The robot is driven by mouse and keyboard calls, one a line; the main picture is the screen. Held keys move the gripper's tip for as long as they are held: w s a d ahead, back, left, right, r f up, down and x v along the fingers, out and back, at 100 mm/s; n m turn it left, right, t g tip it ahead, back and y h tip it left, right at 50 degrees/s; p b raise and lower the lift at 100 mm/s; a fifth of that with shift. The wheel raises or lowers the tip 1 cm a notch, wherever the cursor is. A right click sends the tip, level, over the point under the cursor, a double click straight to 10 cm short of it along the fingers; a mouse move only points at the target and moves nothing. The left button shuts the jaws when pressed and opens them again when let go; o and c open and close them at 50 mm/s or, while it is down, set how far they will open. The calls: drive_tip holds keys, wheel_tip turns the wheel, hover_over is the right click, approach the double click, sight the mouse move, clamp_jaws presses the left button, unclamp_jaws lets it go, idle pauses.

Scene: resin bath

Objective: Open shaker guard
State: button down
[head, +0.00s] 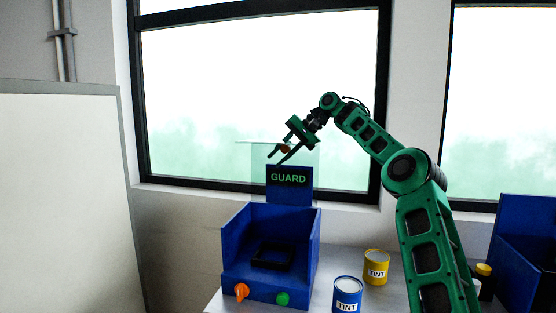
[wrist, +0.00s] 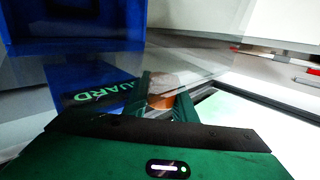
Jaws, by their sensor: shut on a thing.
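The shaker (head: 240,268) is a blue open-front box on the bench, with a black square frame inside and an orange knob and a green button on its front. Its guard (head: 305,160) is a clear panel that stands raised above the box, in front of the window. A blue plate lettered GUARD (head: 289,179) rises at the back of the box. My gripper (head: 279,158) is at the guard's upper part, shut on a small orange-brown knob (head: 285,149). In the wrist view the round knob (wrist: 162,90) sits between the fingertips, with the clear panel around it.
A blue tint can (head: 347,296) and a yellow tint can (head: 376,267) stand on the bench right of the shaker. Another blue bin (head: 528,245) is at the far right. A large pale board (head: 60,200) stands at the left.

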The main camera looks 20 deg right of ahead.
drive_tip(key=shift+w+a+r, duration=0.1)
drive_tip(key=shift+a+r, duration=0.05)
drive_tip(key=shift+a, duration=0.35)
drive_tip(key=c, duration=1.5)
unclamp_jaws()
drive_tip(key=shift+w+a, duration=0.1)
drive_tip(key=shift+o, duration=0.2)
drive_tip(key=shift+d, duration=0.45)
drive_tip(key=v, duration=0.7)
drive_tip(key=shift+r, duration=0.3)
